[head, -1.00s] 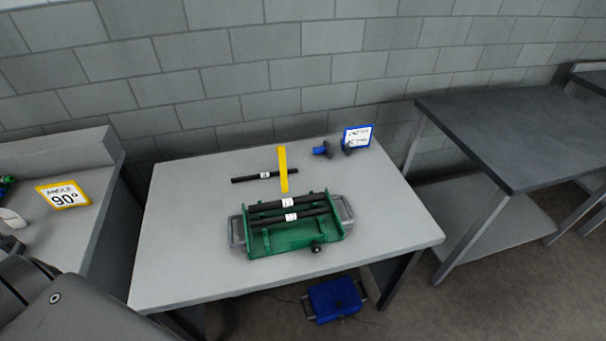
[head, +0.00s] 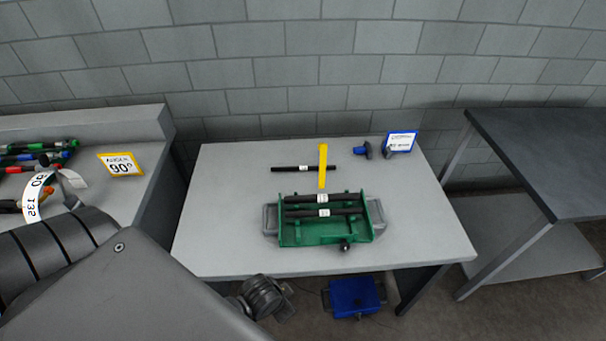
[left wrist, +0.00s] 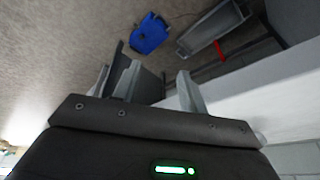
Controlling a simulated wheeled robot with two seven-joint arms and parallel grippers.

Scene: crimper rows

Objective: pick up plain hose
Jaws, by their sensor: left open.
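Two more black hoses with white labels, a rear one (head: 300,199) and a front one (head: 300,214), lie across the green tray (head: 300,238). Their labels are too small to read, so I cannot tell which is the plain hose. My left gripper (left wrist: 158,88) is open and empty in the left wrist view, with no hose in sight there. My right gripper is not in view.
Blue parts (head: 362,150) and a blue-framed sign (head: 401,142) stand at the table's back right. A blue box (head: 354,297) is on the floor below. The left bench holds a 90° sign (head: 121,165) and several tools. The table's left side is clear.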

